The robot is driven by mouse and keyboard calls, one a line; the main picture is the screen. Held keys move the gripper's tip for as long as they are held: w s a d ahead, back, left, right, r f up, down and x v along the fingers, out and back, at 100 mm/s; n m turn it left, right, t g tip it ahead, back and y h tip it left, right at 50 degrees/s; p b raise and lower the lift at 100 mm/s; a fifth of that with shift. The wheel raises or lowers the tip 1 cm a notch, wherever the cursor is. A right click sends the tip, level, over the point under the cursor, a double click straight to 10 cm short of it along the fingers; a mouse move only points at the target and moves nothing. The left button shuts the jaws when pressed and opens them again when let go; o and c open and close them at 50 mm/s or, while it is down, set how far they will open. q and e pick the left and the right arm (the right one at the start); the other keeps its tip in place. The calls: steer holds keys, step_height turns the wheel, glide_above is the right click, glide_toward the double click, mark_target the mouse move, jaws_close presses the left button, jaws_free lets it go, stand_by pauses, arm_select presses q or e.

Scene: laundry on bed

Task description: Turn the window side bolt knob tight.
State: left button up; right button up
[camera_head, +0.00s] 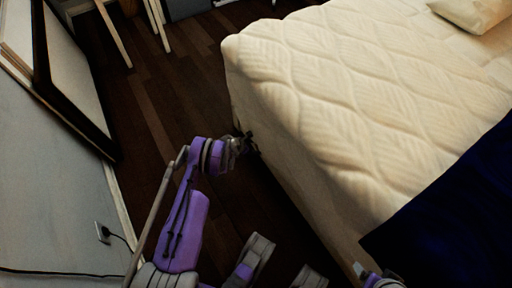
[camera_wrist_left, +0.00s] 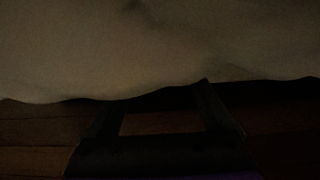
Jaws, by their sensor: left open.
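No bolt knob can be made out in either view. The side of the bed (camera_head: 290,165) stands right by my left gripper (camera_head: 250,143). In the left wrist view, two dark fingers of my left gripper (camera_wrist_left: 160,105) stand apart with nothing seen between them. Their tips reach up to the lower edge of the pale bed cover (camera_wrist_left: 110,50); I cannot tell whether they touch it. That view is very dark. My right gripper is not seen; only a small part of my right arm shows at the bottom edge of the head view.
A quilted cream mattress (camera_head: 340,90) fills the right, with a dark blue cloth (camera_head: 455,225) and a pillow (camera_head: 472,12) on it. A dark-framed panel (camera_head: 75,75) leans at the left wall. Pale furniture legs (camera_head: 158,25) stand behind. Dark wooden floor (camera_head: 175,95) is clear between.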

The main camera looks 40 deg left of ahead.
arm_select(q)
jaws_close()
stand_by(0.3)
steer(key=shift+d, duration=0.1)
steer(key=shift+s+d+m+t+y, duration=0.15)
steer(key=shift+m+t+y, duration=0.5)
steer(key=shift+y, duration=0.55)
steer(key=shift+m+t+y, duration=0.55)
steer(key=shift+m+y, duration=0.2)
steer(key=shift+y, duration=0.45)
jaws_free()
